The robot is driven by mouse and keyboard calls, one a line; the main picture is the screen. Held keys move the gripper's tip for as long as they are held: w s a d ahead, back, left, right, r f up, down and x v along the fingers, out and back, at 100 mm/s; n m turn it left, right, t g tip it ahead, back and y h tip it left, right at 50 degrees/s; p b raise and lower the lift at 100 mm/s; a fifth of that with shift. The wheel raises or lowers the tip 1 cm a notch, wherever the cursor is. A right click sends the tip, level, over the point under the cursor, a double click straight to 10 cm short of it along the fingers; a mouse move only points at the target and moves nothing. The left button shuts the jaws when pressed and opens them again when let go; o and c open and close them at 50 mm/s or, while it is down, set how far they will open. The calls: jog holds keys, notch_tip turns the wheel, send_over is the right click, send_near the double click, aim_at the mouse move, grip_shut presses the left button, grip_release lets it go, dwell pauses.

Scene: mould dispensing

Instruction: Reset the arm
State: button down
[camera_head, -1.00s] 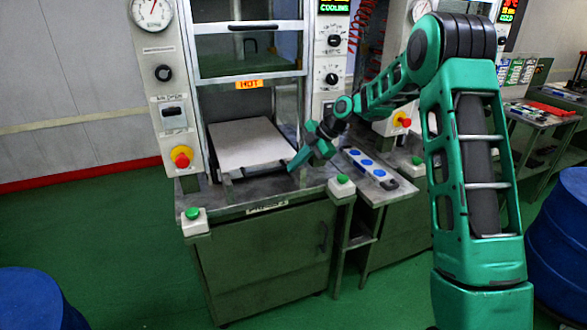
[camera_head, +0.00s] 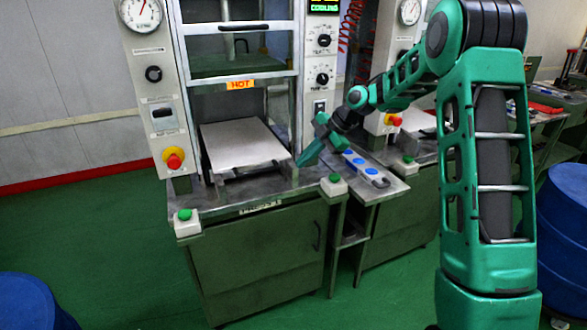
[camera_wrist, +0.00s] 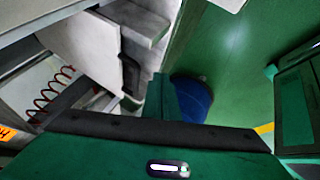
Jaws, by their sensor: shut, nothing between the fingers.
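My gripper (camera_head: 303,162) is shut and empty. It hangs at the end of my green arm, near the front right corner of the pale plate (camera_head: 238,144) in the press (camera_head: 258,215). In the picture its tip overlaps the press table's right side; I cannot tell whether it touches anything. In the wrist view my green gripper (camera_wrist: 165,92) points up the picture with no object held.
A grey block with blue round tops (camera_head: 362,168) lies on the side table right of my gripper. Green button boxes (camera_head: 335,185) (camera_head: 185,221) sit at the press's front corners. Blue drums (camera_head: 563,225) (camera_head: 30,303) stand on the green floor. A red emergency button (camera_head: 174,160) projects from the press.

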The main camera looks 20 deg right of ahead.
jog(key=s+d+r+m+h, duration=0.2)
jog(key=s+d+m, duration=0.25)
jog(key=s, duration=0.25)
jog(key=s+d+r+m+g+h, duration=0.1)
jog(key=s+d+r+m, duration=0.15)
jog(key=s+m, duration=0.35)
jog(key=s+d+r+m+h, duration=0.2)
jog(key=s+d+m, duration=0.25)
jog(key=s, duration=0.35)
jog(key=s+d+f+m+g, duration=0.1)
jog(key=s+m, duration=0.5)
jog(key=s, duration=0.7)
jog(key=s+d+f+m+g+h, duration=0.1)
jog(key=s+m, duration=0.6)
jog(key=s, duration=0.7)
notch_tip(320, 180, down, 2)
jog(key=shift+d+f+h, duration=0.15)
jog(key=shift+d+h, duration=0.15)
jog(key=shift+d, duration=0.5)
jog(key=shift+w, duration=0.2)
jog(key=shift+w+f, duration=0.25)
jog(key=shift+w, duration=0.25)
